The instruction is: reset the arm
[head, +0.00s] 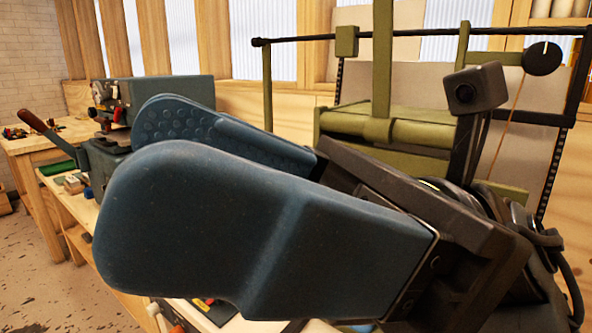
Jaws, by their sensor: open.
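My gripper (150,145) fills the middle of the head view, very close to the camera. Its two broad blue-grey fingers point to the left, the near one large and smooth, the far one with a dotted inner pad. The fingers are apart and I see nothing held between them. The dark wrist and a small camera on it are at the right. The gripper hides much of the bench behind and below it. I cannot make out any foil roll.
An olive-green frame machine (382,120) with a dark crossbar and knob stands behind my gripper at the right. A blue-grey machine (172,92) stands at the left, beside a wooden-handled lever (38,126). A wooden bench (42,143) is at far left. Bare floor (35,275) shows lower left.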

